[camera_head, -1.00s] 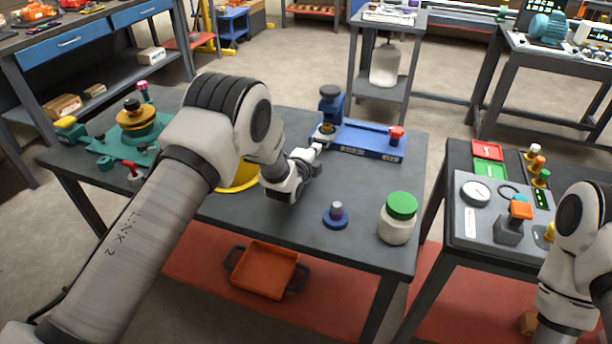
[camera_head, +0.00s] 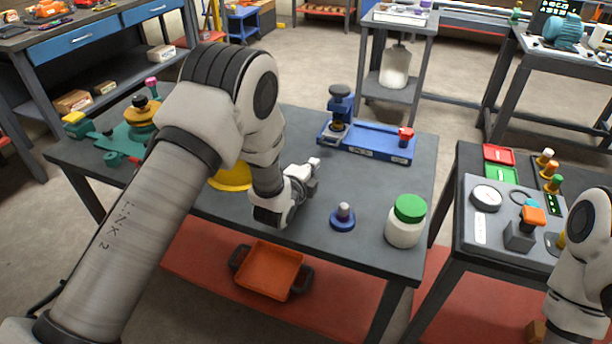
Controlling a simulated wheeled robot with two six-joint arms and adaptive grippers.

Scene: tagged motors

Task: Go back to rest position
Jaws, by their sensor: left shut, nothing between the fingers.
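My left gripper (camera_head: 312,168) is shut and empty above the middle of the grey table (camera_head: 290,140). Its arm comes in from the lower left and crosses over the table. The gripper is left of a blue round piece with a grey knob (camera_head: 342,218) and apart from it. My right arm shows at the lower right edge, but its gripper is out of view.
A blue fixture (camera_head: 370,142) stands at the table's back, a green-lidded jar (camera_head: 405,222) at its right front. A yellow round object (camera_head: 232,177) is partly behind my arm. A teal fixture (camera_head: 130,135) is at left. An orange tray (camera_head: 268,271) lies below.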

